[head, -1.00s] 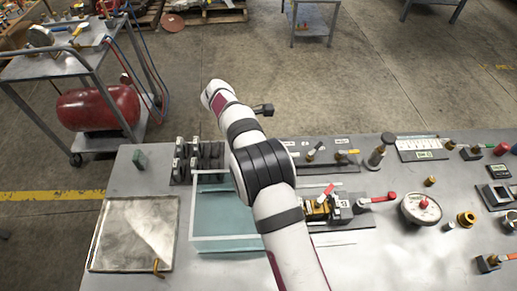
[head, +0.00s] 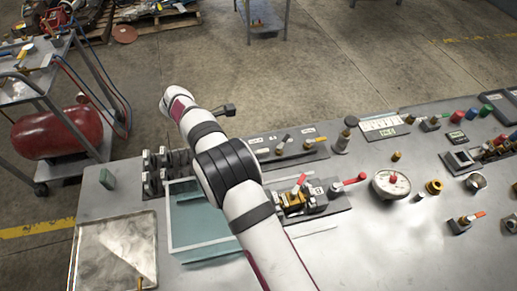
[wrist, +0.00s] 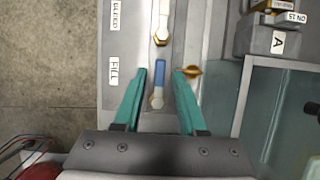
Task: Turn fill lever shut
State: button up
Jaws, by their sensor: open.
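In the wrist view, the fill lever (wrist: 160,76) has a blue handle pointing up the picture from a pale pivot. It lies on a grey panel (wrist: 133,20) beside a white label reading FILL (wrist: 113,72). My gripper (wrist: 160,72) is open, its two teal fingers on either side of the blue handle, with visible gaps. Whether the fingers are down at handle height, I cannot tell. In the head view, my arm's end reaches over the back of the bench, its fingers unclear; I cannot make out the blue lever there.
A second lever (wrist: 162,22) with a brass nut sits just above the fill lever. A small brass fitting (wrist: 188,72) shows beside the right fingertip. A glass-walled tank (head: 203,252) stands beneath my arm. A red-handled valve block (head: 296,200) stands right of it.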

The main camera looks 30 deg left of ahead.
jog(key=n, duration=0.2)
jog(key=n+y, duration=0.1)
jog(key=a+n+t, duration=0.1)
jog(key=n, duration=0.1)
jog(key=shift+w+n+y, duration=0.3)
jog(key=shift+w+y, duration=0.05)
jog(key=shift+y, duration=0.05)
jog(key=n, duration=0.1)
jog(key=n+y, duration=0.1)
jog(key=n, duration=0.1)
jog(key=shift+w+a, duration=0.1)
jog(key=shift+a, duration=0.25)
jog(key=s+r+n, duration=0.1)
jog(key=s+r, duration=0.2)
jog(key=r, duration=0.4)
jog(key=s+r, duration=0.3)
jog(key=r, duration=0.5)
jog(key=w+d+r+m+g, duration=0.1)
jog(key=d+m, duration=1.1)
jog(key=m, duration=0.2)
jog(key=w+d+r+m+g+y, duration=0.1)
jog(key=d+r+m, duration=0.1)
jog(key=d+m, duration=1)
jog(key=shift+w+d+r+m, duration=0.15)
jog(key=shift+d+r+m, duration=0.1)
jog(key=shift+m, duration=0.95)
